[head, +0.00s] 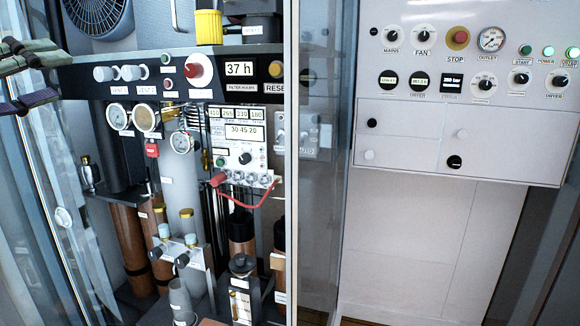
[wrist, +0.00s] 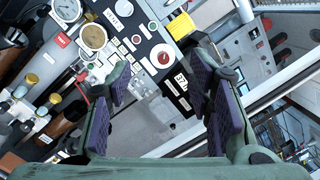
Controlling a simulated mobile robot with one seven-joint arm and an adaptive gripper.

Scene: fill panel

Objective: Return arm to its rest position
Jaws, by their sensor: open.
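My gripper (wrist: 165,92) is open and empty in the wrist view. Its two green fingers with dark purple pads stand well apart, and nothing is between them. In the head view part of my gripper (head: 38,76) shows at the upper left edge, in front of the left end of the dark control strip (head: 130,77). The rest of my arm is outside the head view. In the wrist view the strip with its red knob (wrist: 162,56) lies beyond the fingers, and they appear apart from it. No fingertip visibly touches the panel.
A fill panel with gauges (head: 147,118), a red hose (head: 245,203) and several bottles fills the left of the head view. A metal frame post (head: 291,160) divides it from a white panel (head: 440,100) with knobs and a stop button (head: 458,38).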

